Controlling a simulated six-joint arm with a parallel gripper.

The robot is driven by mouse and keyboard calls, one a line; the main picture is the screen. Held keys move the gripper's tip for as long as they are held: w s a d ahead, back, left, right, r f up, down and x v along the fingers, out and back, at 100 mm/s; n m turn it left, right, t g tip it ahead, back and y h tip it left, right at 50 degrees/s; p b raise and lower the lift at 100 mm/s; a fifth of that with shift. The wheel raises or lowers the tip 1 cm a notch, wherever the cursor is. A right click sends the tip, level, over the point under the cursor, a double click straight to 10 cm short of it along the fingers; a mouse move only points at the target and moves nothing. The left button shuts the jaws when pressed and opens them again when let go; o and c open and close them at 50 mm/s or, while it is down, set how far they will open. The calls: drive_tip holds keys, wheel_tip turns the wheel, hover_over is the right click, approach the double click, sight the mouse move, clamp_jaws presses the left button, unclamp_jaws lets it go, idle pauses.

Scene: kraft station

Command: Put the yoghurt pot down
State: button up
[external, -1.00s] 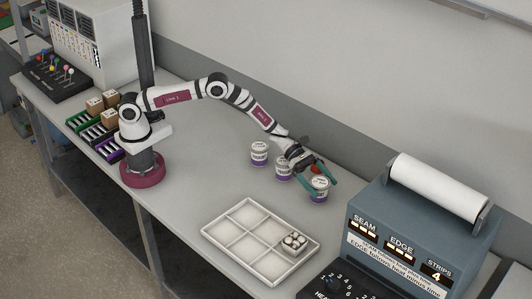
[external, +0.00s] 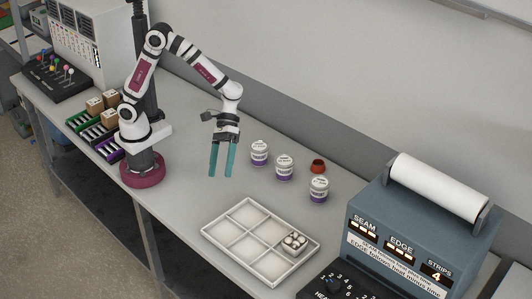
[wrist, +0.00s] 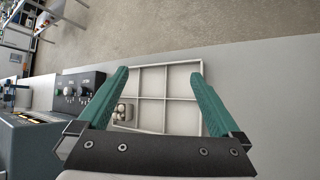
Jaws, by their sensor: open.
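Three white pots with purple bases stand upright in a loose row on the bench in the external view: a left pot (external: 259,153), a middle pot (external: 284,168) and a right pot (external: 319,190). I cannot tell from their labels which is the yoghurt pot. My gripper (external: 221,176) hangs fingers down above the bench, left of the pots, open and empty. Its green fingers also show spread apart in the wrist view (wrist: 160,85), over the white tray.
The white divided tray (external: 216,232) holds a small pack of round white items (external: 294,241) in one compartment. A small red-brown pot (external: 318,166) stands behind the right pot. A blue-grey machine (external: 420,226) stands at the right. The bench left of the tray is clear.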

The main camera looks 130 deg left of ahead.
drive_tip(key=s+d+r+m+g+y, duration=0.1)
drive_tip(key=s+d+m+g, duration=0.15)
drive_tip(key=s+m, duration=0.2)
drive_tip(key=s+d+r+m+g+y, duration=0.1)
drive_tip(key=s+d+m+g, duration=0.1)
drive_tip(key=s+d+m, duration=0.3)
drive_tip(key=s+a+m+y, duration=0.3)
drive_tip(key=s+m, duration=0.3)
drive_tip(key=s, duration=0.2)
drive_tip(key=s+a+m+y, duration=0.3)
drive_tip(key=s+m+y, duration=0.1)
drive_tip(key=s, duration=0.4)
drive_tip(key=shift+s+m+g+y, duration=0.35)
drive_tip(key=shift+m+g, duration=0.1)
drive_tip(key=shift+m, duration=0.4)
